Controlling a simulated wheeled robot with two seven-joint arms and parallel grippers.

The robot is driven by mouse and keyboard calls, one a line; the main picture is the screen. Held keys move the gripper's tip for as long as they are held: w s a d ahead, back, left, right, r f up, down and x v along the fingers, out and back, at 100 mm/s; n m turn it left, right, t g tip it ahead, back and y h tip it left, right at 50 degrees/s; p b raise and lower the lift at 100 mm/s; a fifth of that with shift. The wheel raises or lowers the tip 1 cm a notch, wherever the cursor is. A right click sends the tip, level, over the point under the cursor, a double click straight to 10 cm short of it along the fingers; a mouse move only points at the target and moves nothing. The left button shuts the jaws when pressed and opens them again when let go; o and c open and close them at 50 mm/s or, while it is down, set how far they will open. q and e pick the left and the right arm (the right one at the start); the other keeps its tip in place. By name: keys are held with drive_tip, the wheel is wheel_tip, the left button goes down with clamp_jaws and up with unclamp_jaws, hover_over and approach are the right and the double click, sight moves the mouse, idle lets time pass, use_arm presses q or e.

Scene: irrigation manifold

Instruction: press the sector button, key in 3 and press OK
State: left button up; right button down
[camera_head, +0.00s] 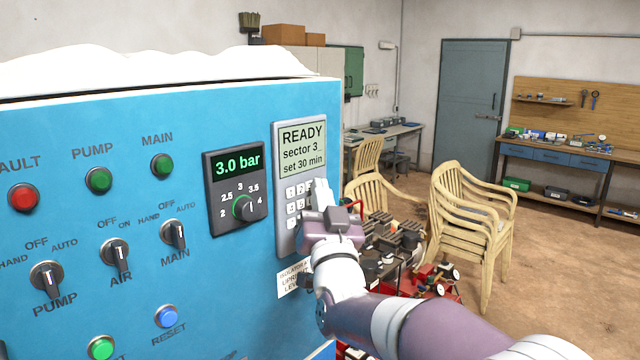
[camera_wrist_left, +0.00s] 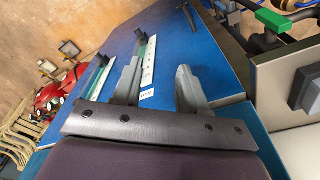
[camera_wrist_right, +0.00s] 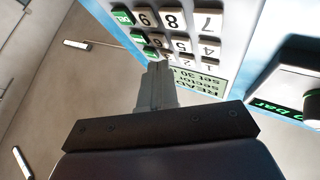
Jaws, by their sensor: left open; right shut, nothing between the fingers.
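The grey keypad unit (camera_head: 284,243) is on the right part of the blue panel. Its screen (camera_head: 303,150) reads "READY", "sector 3_" and "set 30 min". My right gripper (camera_head: 321,190) is shut and empty in front of the keys and hides some of them. In the right wrist view its joined fingertips (camera_wrist_right: 158,68) are by the row nearest the screen, close to the 3 key and a green key (camera_wrist_right: 150,53); I cannot tell whether they touch. Another green key (camera_wrist_right: 122,17) lies farther along that column. My left gripper (camera_wrist_left: 160,75) is open and empty, outside the head view.
A pressure dial (camera_head: 243,207) under a "3.0 bar" readout sits left of the keypad. Several knobs and lamps fill the panel's left part. Stacked chairs (camera_head: 472,215) stand behind on the right. A blue surface with labelled slots (camera_wrist_left: 190,45) shows near my left gripper.

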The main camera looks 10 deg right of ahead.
drive_tip(key=shift+s+d+b, duration=0.4)
drive_tip(key=shift+s+b, duration=0.2)
drive_tip(key=shift+b, duration=0.15)
wheel_tip(320, 180, down, 8)
drive_tip(key=w+d+b, duration=0.1)
drive_tip(key=b, duration=0.8)
drive_tip(key=shift+w+d, duration=0.3)
drive_tip(key=shift+d, duration=0.1)
drive_tip(key=shift+f, duration=0.1)
drive_tip(key=shift+a, duration=0.1)
